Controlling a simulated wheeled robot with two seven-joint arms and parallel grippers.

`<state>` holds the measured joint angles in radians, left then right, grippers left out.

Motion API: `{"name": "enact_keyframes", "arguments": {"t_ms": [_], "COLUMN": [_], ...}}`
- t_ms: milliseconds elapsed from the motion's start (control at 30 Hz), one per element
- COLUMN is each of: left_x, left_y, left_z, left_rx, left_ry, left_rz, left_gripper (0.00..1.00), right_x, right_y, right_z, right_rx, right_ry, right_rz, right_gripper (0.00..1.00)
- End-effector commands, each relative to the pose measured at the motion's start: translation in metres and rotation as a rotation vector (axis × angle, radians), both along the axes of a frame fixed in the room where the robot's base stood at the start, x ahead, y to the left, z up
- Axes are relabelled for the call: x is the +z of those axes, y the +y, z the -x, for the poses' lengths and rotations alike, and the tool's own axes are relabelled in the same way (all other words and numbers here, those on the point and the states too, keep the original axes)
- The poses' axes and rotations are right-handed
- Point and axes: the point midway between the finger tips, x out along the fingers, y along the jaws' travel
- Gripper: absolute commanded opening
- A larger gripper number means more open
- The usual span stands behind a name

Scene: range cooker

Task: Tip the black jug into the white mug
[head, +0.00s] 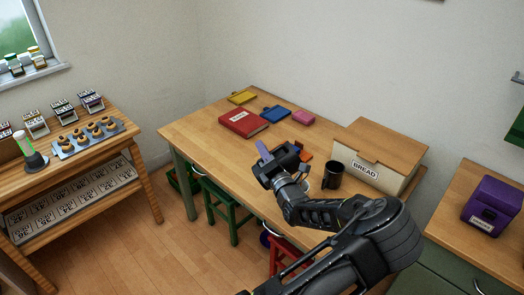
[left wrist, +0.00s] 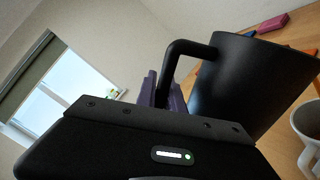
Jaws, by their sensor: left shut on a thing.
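My left gripper (head: 266,152) has purple fingers and is above the wooden table. In the left wrist view, the fingers (left wrist: 157,90) are shut on the handle of the black jug (left wrist: 250,85). In the head view the jug (head: 288,158) is a dark shape by the fingers, hard to separate from the black gripper. I cannot tell how far it is tilted, and its inside is hidden. The white mug (left wrist: 306,128) stands on the table to the right of the jug in the left wrist view. In the head view, my wrist mostly hides it. My right gripper is not in view.
A second black mug (head: 333,174) stands on the table (head: 207,137) beside the bread box (head: 375,160). A red book (head: 243,123), a pink block (head: 303,117) and an orange item (head: 306,155) lie around. A green stool (head: 226,205) is below.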

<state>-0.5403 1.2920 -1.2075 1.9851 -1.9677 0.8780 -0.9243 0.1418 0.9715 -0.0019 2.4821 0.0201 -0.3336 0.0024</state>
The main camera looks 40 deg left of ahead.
Motion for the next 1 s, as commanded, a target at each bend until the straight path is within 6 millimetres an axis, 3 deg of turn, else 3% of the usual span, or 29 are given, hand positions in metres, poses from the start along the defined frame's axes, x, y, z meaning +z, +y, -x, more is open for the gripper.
{"name": "enact_keyframes", "arguments": {"t_ms": [1000], "left_x": [0.0032], "left_y": [-0.0024], "left_z": [-0.0054], "left_rx": [0.003], "left_ry": [0.059], "left_rz": [-0.037], "left_gripper": [0.0], "right_x": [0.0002], "right_y": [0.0], "right_z": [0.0], "right_rx": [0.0], "right_ry": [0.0], "right_rz": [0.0], "right_gripper": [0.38]}}
